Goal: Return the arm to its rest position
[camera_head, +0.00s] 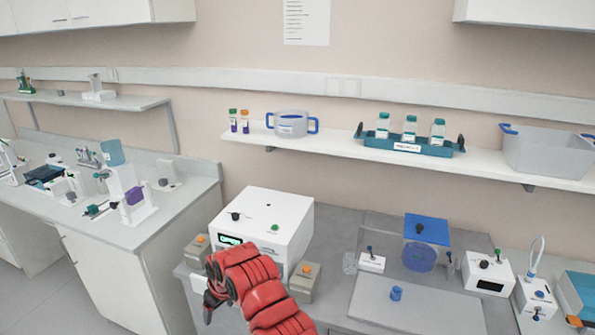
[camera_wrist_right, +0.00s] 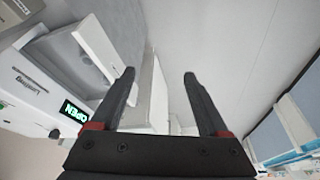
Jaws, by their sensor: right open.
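My right arm (camera_head: 258,290), red and ribbed, comes up from the bottom of the head view. Its gripper (camera_head: 207,300) is at the left end of the arm, in front of the white box-shaped device (camera_head: 262,222). In the right wrist view, the two dark fingers of my right gripper (camera_wrist_right: 160,76) are spread apart with nothing between them. The white device shows there at the left, with a green lit display (camera_wrist_right: 74,112) reading OPEN. My left gripper is not in view.
Two grey-beige blocks with orange knobs (camera_head: 198,248) (camera_head: 305,282) flank the white device. A wall shelf (camera_head: 340,152) holds a teal bottle rack (camera_head: 407,145).

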